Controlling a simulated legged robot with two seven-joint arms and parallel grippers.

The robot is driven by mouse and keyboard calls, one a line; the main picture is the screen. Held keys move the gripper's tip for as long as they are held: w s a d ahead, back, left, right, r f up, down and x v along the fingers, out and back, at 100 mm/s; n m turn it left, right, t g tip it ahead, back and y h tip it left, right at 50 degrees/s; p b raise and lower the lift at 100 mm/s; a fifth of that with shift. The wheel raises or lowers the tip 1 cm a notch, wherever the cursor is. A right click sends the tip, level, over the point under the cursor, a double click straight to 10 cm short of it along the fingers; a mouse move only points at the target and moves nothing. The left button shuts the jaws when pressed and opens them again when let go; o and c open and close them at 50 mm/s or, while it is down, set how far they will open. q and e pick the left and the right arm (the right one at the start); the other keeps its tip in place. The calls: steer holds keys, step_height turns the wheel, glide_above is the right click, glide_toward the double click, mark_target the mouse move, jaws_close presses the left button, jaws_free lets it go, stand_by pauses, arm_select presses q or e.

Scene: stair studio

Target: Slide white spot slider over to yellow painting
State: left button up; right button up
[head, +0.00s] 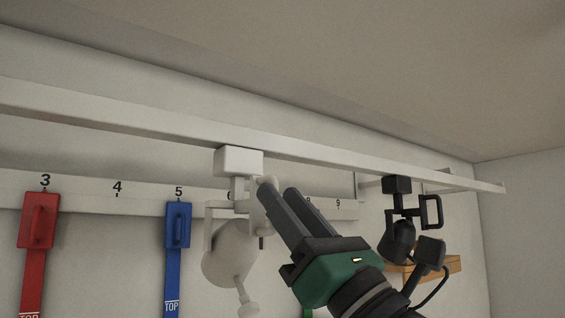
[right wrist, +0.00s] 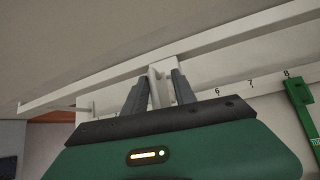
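The white spot slider hangs from the white rail by its block (head: 238,162), with its white lamp body (head: 230,258) below, near marks 5 and 6. My right gripper (head: 278,188) reaches up from the lower right to the slider's right side. In the right wrist view, the fingers (right wrist: 160,76) are apart, with a white upright part of the slider (right wrist: 156,88) between them. I cannot tell whether they touch it. No yellow painting is clearly seen. My left gripper is not in view.
The white rail (head: 330,153) runs across the wall. A black spot (head: 397,240) hangs on it farther right, with an orange-brown piece (head: 453,267) behind. Red (head: 38,230) and blue (head: 177,228) hangers are on the numbered strip (head: 100,188). A green hanger (right wrist: 300,95) also shows.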

steer(key=shift+a+r, duration=0.3)
steer(key=shift+a, duration=0.85)
steer(key=c, duration=0.4)
steer(key=shift+c, duration=1.4)
steer(key=shift+w+d, duration=0.1)
steer(key=shift+d, duration=0.1)
jaws_close()
steer(key=shift+f, duration=0.1)
